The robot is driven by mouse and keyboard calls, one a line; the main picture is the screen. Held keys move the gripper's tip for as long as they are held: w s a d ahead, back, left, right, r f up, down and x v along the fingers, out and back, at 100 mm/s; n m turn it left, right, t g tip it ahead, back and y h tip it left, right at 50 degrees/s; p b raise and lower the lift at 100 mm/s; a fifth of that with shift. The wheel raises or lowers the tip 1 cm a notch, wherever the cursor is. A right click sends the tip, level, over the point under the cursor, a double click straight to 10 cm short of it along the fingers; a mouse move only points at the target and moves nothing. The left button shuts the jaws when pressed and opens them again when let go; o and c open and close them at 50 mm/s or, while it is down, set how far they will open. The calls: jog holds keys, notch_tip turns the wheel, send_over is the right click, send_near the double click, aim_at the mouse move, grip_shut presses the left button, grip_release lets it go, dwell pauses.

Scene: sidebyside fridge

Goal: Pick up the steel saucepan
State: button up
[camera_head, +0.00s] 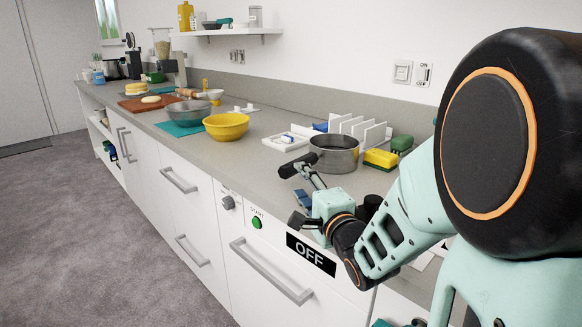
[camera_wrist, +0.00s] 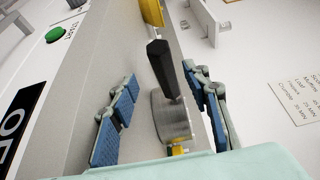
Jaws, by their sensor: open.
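The steel saucepan (camera_head: 336,157) stands on the grey counter near the wall, in front of a white rack. Its black handle (camera_head: 298,165) points left and toward the counter's front edge. My gripper (camera_head: 303,194) is at the front edge of the counter, close to the handle. In the wrist view my open gripper (camera_wrist: 160,82) has its blue-padded fingers on either side of the black handle (camera_wrist: 161,66), with gaps visible. Part of the steel saucepan (camera_wrist: 173,118) shows behind the handle, between the fingers. My arm hides some counter at the right.
A yellow bowl (camera_head: 227,126) and a grey bowl (camera_head: 189,113) stand left along the counter. A white rack (camera_head: 357,130) and a yellow sponge (camera_head: 380,158) are close to the saucepan. The dishwasher front with an OFF label (camera_head: 311,254) is below.

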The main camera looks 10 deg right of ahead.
aim_at(294, 171)
jog(key=shift+w+a+r, duration=0.1)
jog(key=shift+w+r, duration=0.05)
jog(key=shift+w, duration=0.45)
jog(key=shift+w+a+b, duration=0.2)
jog(key=shift+w, duration=0.85)
jog(key=shift+w+a+b, duration=0.15)
jog(key=shift+w+b, duration=0.05)
jog(key=shift+w, duration=0.8)
jog(key=shift+w+a+b, duration=0.2)
jog(key=shift+w, duration=0.85)
grip_shut()
jog(key=shift+r, duration=0.25)
